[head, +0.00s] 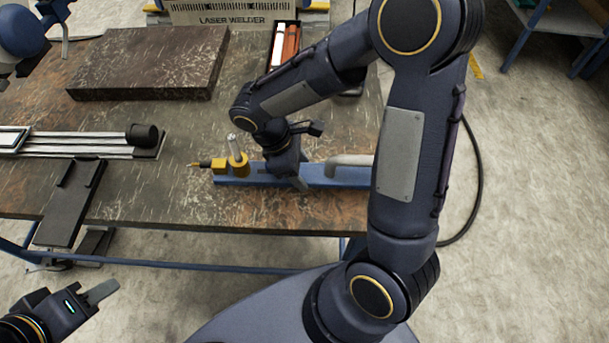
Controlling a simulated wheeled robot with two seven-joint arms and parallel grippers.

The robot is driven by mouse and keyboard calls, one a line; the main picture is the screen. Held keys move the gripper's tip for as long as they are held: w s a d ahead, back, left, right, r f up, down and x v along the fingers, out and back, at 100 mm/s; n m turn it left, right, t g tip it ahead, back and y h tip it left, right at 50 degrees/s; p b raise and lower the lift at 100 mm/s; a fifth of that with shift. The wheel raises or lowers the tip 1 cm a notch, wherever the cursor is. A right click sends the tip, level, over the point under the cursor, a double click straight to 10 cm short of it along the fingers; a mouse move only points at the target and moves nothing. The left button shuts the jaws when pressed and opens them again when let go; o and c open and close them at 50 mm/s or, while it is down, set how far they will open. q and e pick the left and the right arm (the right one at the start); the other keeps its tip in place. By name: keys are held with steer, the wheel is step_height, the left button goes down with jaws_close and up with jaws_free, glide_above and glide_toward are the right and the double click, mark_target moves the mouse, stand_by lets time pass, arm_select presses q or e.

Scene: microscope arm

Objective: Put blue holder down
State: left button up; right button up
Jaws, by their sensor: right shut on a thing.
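The blue holder (318,176) is a long blue bar lying crosswise near the front edge of the table. A brass-yellow clamp with an upright metal pin stands at its left end, and a pale grey curved handle at its right. My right gripper (297,182) is shut on the bar near its middle, reaching down from above. My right arm hides part of the bar's right end. I cannot tell whether the bar touches the table or is just above it. My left gripper (100,292) is at the lower left, off the table and away from the holder; its opening is unclear.
The worn table (200,120) has clear surface behind and left of the holder. A dark slab (148,62) lies at the back left. A rail fixture (85,145) and a black plate (70,205) are at the left.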

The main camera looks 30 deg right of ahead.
steer(key=shift+d+f, duration=0.35)
steer(key=shift+f, duration=0.75)
steer(key=shift+d+f, duration=0.1)
steer(key=shift+f, duration=0.9)
steer(key=o, duration=1.6)
steer(key=shift+c, duration=0.2)
